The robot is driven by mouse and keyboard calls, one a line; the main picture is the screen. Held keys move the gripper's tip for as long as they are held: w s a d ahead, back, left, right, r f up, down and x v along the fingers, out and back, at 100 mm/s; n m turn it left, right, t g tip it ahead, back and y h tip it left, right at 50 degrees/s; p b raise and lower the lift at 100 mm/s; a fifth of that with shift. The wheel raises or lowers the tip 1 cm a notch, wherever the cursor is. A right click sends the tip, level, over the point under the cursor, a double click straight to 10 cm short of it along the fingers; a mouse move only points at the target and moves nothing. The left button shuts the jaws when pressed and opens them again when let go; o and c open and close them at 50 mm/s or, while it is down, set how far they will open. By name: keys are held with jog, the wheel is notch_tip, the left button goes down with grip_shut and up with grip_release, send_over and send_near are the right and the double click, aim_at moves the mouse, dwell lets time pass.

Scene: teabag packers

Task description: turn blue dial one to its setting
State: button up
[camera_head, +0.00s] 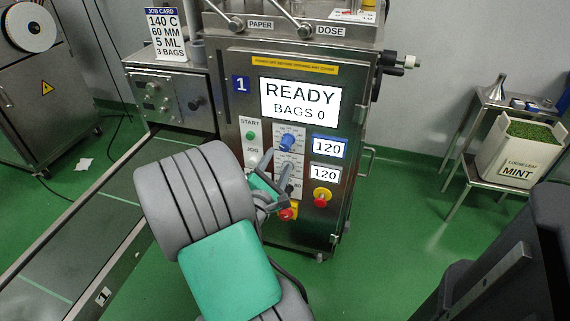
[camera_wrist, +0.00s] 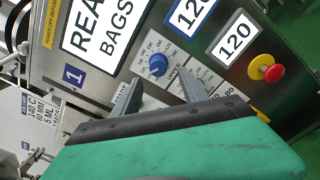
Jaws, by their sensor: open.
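The blue dial (camera_head: 287,141) is on the front panel of machine 1, below the READY screen and left of a blue-framed display reading 120 (camera_head: 328,147). In the wrist view the blue dial (camera_wrist: 157,65) sits just beyond and between my fingertips, with scale marks around it. My gripper (camera_head: 272,186) is in front of the lower panel, and its open fingers (camera_wrist: 158,92) point at the panel. They look apart from the dial. The job card (camera_head: 163,33) reads 140 C, 60 MM, 5 ML, 3 BAGS. A lower dial is largely hidden by my gripper.
A green START button (camera_head: 250,135) is left of the dial. A red and yellow stop button (camera_head: 322,197) is at lower right. A second display reads 120 (camera_head: 325,172). A conveyor (camera_head: 90,235) runs along the left. A mint bin (camera_head: 516,155) stands on a side table at right.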

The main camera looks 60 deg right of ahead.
aim_at(284, 148)
jog(key=d, duration=0.5)
jog(key=w+d, duration=0.1)
jog(key=d, duration=0.1)
jog(key=shift+w+d+r+p, duration=0.1)
jog(key=shift+d+r+p, duration=0.15)
jog(key=shift+p, duration=0.1)
jog(key=shift+c, duration=0.4)
grip_shut()
